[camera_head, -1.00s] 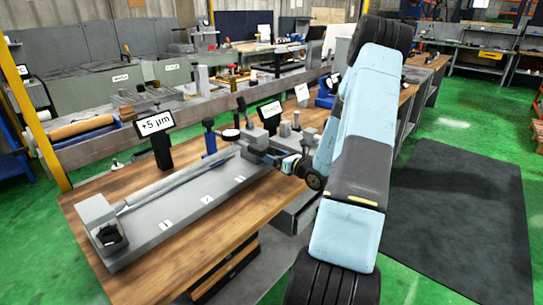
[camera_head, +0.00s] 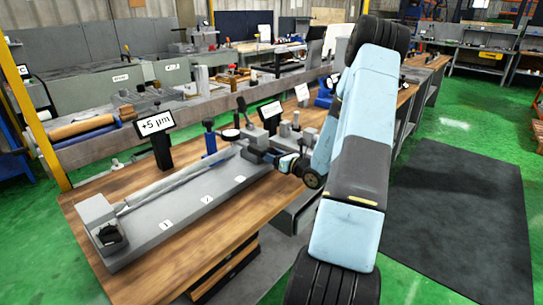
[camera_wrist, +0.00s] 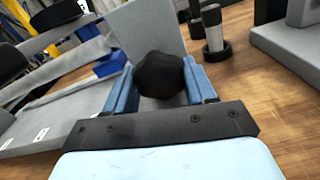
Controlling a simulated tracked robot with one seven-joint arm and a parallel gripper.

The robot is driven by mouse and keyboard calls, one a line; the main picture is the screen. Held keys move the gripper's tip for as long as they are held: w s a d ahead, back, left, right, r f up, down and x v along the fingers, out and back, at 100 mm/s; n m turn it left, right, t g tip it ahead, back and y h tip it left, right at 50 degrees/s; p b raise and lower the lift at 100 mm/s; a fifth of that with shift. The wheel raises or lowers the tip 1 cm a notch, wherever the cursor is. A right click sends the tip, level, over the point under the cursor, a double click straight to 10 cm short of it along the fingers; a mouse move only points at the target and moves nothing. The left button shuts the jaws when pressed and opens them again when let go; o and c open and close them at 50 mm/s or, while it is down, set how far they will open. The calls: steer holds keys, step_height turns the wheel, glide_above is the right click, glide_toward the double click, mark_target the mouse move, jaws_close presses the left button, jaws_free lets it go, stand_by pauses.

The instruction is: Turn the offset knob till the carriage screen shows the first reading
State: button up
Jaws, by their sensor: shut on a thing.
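The offset knob (camera_wrist: 160,75) is a dark faceted knob in front of a grey block (camera_wrist: 150,30). My gripper (camera_wrist: 160,72) is shut on the knob, with one blue finger on each side of it. In the head view my gripper (camera_head: 283,161) is at the right end of the grey bench fixture (camera_head: 185,213); the knob is hidden there. A screen (camera_head: 155,123) on a black stand behind the fixture reads "+5 µm". A second, smaller screen (camera_head: 269,111) stands near the fixture's right end; its text is too small to read.
The fixture lies on a wooden bench (camera_head: 150,180) and carries a long grey bar and small numbered labels. A blue-based post (camera_head: 209,141) and a dial gauge (camera_head: 230,134) stand behind it. Small cylinders (camera_wrist: 213,35) stand near my gripper.

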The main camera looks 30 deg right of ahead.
steer(key=shift+n, duration=1.2)
steer(key=o, duration=1)
steer(key=v, duration=1.3)
steer(key=shift+d, duration=0.1)
steer(key=shift+s, duration=0.4)
